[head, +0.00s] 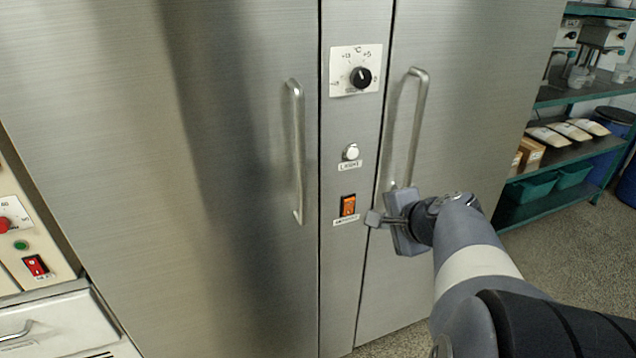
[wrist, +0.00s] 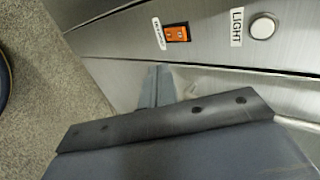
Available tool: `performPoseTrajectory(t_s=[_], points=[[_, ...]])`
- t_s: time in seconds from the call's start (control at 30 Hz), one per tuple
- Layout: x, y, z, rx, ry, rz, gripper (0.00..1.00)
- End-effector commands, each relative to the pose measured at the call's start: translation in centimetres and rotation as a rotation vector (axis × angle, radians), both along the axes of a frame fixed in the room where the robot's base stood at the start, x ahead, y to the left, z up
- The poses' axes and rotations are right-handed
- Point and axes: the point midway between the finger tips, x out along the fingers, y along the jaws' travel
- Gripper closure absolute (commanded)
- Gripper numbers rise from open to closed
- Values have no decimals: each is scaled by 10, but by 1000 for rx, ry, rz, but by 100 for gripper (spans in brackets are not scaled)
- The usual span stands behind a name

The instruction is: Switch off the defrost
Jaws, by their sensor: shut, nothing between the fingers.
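The defrost switch (head: 348,206) is an orange rocker on the narrow steel panel between two cabinet doors, with a small label below it that is too blurred to read here. It also shows in the wrist view (wrist: 177,34), lit orange, next to its label (wrist: 158,35). My gripper (head: 372,218) is shut and empty, just right of the switch and slightly below it in the head view. In the wrist view the fingers (wrist: 157,84) point toward the panel, apart from the switch in the picture. I cannot tell whether the fingertips touch the steel.
Above the switch are a round white light button (head: 351,152) and a black temperature dial (head: 360,77). Door handles stand out on the left (head: 297,150) and right (head: 415,125). A machine with a red switch (head: 36,265) is at far left; green shelves (head: 560,150) are at right.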

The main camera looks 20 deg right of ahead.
Motion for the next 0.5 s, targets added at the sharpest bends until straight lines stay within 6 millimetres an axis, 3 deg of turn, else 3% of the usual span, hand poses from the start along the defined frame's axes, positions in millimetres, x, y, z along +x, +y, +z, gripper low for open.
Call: performPoseTrajectory(t_s=[0.23,0.5], points=[[10,1,-9,2,2,2,100],[45,2,-38,2,4,3,100]])
